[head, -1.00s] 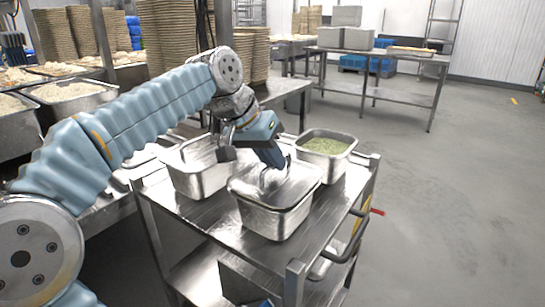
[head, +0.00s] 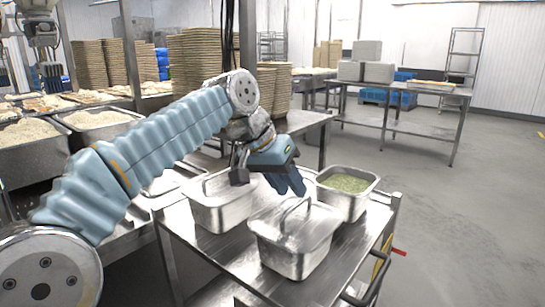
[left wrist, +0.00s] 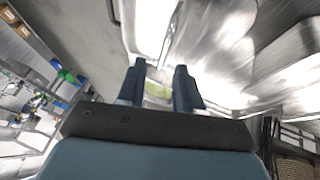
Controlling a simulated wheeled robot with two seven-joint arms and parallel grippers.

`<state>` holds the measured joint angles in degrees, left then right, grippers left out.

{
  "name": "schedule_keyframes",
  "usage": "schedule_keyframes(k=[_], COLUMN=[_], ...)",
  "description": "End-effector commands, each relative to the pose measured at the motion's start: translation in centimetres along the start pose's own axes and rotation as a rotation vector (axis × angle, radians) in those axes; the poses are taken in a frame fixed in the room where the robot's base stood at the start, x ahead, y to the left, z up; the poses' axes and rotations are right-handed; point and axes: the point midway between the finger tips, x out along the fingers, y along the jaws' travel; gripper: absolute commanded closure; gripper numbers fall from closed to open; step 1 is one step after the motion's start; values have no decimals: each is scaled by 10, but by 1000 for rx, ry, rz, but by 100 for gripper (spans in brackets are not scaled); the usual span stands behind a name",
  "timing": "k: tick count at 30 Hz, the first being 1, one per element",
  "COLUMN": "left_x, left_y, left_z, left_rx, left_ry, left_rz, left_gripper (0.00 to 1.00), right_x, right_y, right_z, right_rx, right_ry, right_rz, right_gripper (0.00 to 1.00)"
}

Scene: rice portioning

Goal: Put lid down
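A metal lid with a loop handle (head: 292,218) lies on the front metal container (head: 297,258) on the steel cart. My left gripper (head: 297,187) is just above and behind the handle, apart from it. In the left wrist view its two fingers (left wrist: 161,84) are spread with nothing between them. A second metal container (head: 222,213) stands behind to the left, with a handled lid on top, partly behind my gripper. An open container with green contents (head: 348,184) stands to the right. My right gripper does not show.
The steel cart (head: 237,262) has a handle bar at its right side. Trays of rice (head: 98,118) stand on a counter at the left. A steel table (head: 405,92) with grey boxes stands at the back right. The floor to the right is clear.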

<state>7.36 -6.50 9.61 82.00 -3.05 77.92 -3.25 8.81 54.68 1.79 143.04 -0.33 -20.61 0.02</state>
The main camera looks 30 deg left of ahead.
Motion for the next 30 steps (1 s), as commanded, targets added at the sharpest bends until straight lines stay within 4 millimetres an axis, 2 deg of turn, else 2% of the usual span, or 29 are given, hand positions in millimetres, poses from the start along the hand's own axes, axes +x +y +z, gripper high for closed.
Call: schedule_keyframes(k=[1,6,12,17,30], left_x=[-14,-54,-84,-92,-92], left_y=[1,0,0,0,0], left_z=[-2,-1,-1,0,0], left_rx=[0,2,1,1,0], left_ry=[5,3,2,0,-1], left_rz=[0,1,0,0,0], left_gripper=[65,65,65,65,65], right_x=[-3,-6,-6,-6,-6], right_y=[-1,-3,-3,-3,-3], right_z=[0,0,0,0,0], right_rx=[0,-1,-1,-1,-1], right_ry=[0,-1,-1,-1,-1], right_rz=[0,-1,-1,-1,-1], right_gripper=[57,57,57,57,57])
